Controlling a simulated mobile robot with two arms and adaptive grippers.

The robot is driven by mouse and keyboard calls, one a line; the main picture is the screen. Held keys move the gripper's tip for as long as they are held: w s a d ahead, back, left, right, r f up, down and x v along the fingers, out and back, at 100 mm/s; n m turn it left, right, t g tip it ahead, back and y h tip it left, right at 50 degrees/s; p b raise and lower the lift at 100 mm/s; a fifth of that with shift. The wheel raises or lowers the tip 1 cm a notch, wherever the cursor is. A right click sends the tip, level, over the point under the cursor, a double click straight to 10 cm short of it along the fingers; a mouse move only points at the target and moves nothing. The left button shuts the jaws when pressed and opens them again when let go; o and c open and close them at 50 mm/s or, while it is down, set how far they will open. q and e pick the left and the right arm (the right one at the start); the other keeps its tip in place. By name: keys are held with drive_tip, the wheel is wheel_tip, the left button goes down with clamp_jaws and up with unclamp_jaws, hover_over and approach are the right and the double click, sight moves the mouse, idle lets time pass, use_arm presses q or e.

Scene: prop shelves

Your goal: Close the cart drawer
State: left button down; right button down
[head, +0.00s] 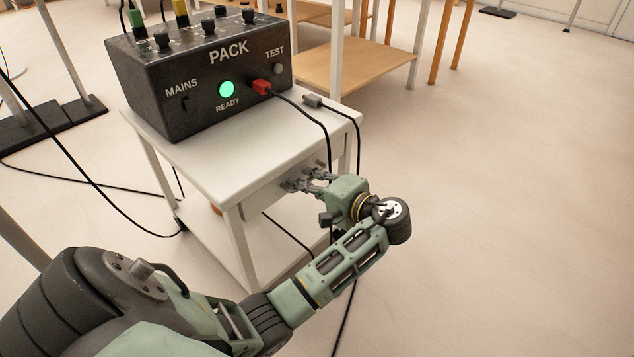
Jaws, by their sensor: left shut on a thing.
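The white cart (205,158) stands in the middle of the head view. Its drawer (262,201) is under the top, on the side facing my left arm. The drawer front looks flush or nearly flush with the cart frame; any small gap is hard to see. My left gripper (303,182) reaches in from the right of the drawer front and is shut on the drawer handle. The fingers mostly hide the handle. My right gripper is not in view.
A black PACK box (205,75) with a lit green lamp sits on the cart top. A red plug (261,87) and a grey connector (313,101) have black cables hanging past the drawer side. Shelves (345,65) stand behind. The floor at right is clear.

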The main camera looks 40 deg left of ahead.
use_arm(q)
drive_tip(key=shift+w+a, duration=0.1)
drive_tip(key=shift+a, duration=0.05)
drive_tip(key=c, duration=2.1)
unclamp_jaws()
drive_tip(key=shift+a, duration=0.15)
drive_tip(key=v, duration=1.2)
drive_tip(key=shift+f, duration=0.1)
